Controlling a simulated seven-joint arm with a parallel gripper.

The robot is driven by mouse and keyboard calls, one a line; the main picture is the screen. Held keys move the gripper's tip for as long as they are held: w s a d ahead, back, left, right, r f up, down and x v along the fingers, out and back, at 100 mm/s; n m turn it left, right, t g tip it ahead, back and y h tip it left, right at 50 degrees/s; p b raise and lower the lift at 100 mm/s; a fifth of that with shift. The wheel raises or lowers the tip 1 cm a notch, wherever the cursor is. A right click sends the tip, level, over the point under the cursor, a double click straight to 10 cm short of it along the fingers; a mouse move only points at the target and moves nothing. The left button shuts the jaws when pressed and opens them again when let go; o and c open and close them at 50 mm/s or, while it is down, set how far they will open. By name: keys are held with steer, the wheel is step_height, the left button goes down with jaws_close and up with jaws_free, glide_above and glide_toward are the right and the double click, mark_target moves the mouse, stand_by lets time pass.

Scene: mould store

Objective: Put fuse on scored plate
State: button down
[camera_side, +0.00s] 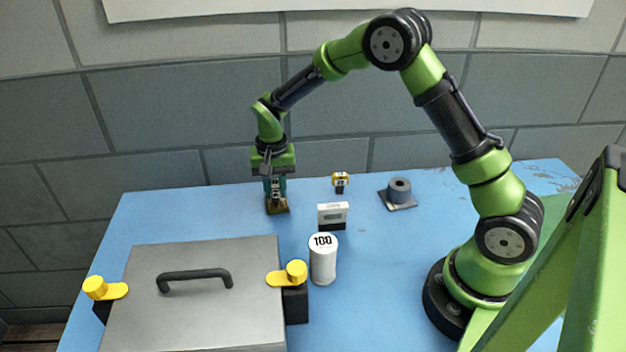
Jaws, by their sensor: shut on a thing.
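My gripper (275,197) points down at the back of the blue table, left of the middle. It is shut on a small dark piece with pale marks, which I take to be the fuse (275,187); the fingers hide much of it. Directly below is a small brownish plate (279,211), which looks like the scored plate. The fuse is upright over this plate, and I cannot tell whether it touches it. Any score lines are too small to make out.
A grey handled box (200,310) with yellow clamps fills the front left.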

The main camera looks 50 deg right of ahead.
mark_target(275, 183)
steer(key=c, duration=0.9)
jaws_free()
steer(key=shift+f, duration=0.1)
steer(key=s+r+n+t, duration=0.1)
steer(key=s+r, duration=0.2)
steer(key=r, duration=0.7)
steer(key=s+r+t, duration=0.1)
steer(key=s+r, duration=0.2)
steer(key=r, duration=0.6)
steer(key=s+r+n+t, duration=0.1)
steer(key=s, duration=0.4)
steer(key=s+a+r+n+t+y, duration=0.1)
steer(key=s+t, duration=0.1)
steer(key=s, duration=0.4)
steer(key=s+a+r+n+t+y, duration=0.1)
steer(key=s+n+t, duration=0.1)
steer(key=s, duration=0.4)
steer(key=shift+s+a+r, duration=0.1)
steer(key=shift+s+a, duration=0.05)
steer(key=shift+s, duration=0.1)
